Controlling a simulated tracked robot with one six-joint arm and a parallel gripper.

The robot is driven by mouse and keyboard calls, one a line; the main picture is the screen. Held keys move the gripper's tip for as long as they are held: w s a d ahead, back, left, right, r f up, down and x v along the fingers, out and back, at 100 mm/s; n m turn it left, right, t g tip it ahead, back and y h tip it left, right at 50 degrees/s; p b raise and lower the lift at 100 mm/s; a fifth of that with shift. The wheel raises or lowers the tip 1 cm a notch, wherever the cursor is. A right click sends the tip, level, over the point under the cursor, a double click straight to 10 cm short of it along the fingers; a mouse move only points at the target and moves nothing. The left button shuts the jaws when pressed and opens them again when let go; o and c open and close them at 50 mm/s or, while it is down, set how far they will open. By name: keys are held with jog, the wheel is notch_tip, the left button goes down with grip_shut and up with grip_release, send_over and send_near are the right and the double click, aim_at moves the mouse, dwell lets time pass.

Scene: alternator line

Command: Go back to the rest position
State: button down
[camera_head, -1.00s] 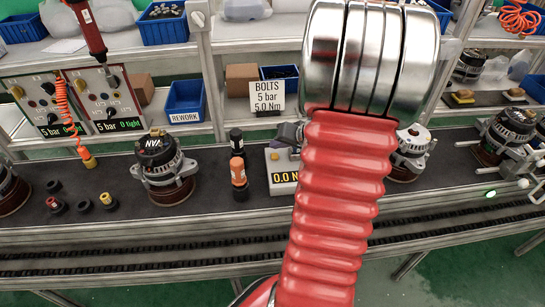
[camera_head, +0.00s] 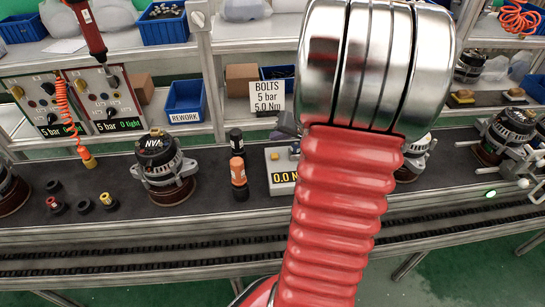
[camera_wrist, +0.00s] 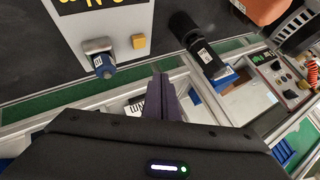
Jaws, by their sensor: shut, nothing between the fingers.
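My gripper (camera_wrist: 162,98) shows in the wrist view at the bottom middle, its dark fingers together with nothing between them. In the head view my red, ribbed arm with its silver joint fills the centre right and hides most of the gripper; only a small dark part shows at the joint's left edge. The gripper is above the bench, near the torque tester (camera_head: 282,171) with its yellow number display. The tester also shows at the upper left of the wrist view (camera_wrist: 130,15), apart from the fingers.
An orange and black tool (camera_head: 238,170) stands left of the tester. An alternator (camera_head: 163,170) marked NVA sits farther left, near several small sockets (camera_head: 83,206). A bolts sign (camera_head: 267,96) and a blue rework bin (camera_head: 185,100) stand behind. Another alternator (camera_head: 415,150) is partly hidden by my arm.

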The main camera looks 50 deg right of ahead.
dwell(0.4)
jog(key=s+a, duration=0.1)
jog(key=a+f+m+g+y, duration=0.1)
jog(key=a, duration=0.1)
jog(key=s+a+m, duration=0.1)
jog(key=shift+s+a+f+y, duration=0.25)
jog(key=shift+s+f+y, duration=0.05)
jog(key=shift+s+f, duration=0.1)
jog(key=s+a+r+n+g, duration=0.1)
jog(key=a+r+n, duration=0.3)
jog(key=a, duration=0.6)
jog(key=s+a+r+n, duration=0.4)
jog(key=a+r, duration=0.1)
jog(key=a, duration=0.6)
jog(key=s+a+r+n+g+h, duration=0.1)
jog(key=s+a+r+n, duration=0.2)
jog(key=a, duration=0.7)
notch_tip(320, 180, up, 3)
jog(key=shift+a+f+n+g, duration=0.2)
jog(key=shift+a+n+g, duration=0.1)
jog(key=shift+a+n, duration=0.1)
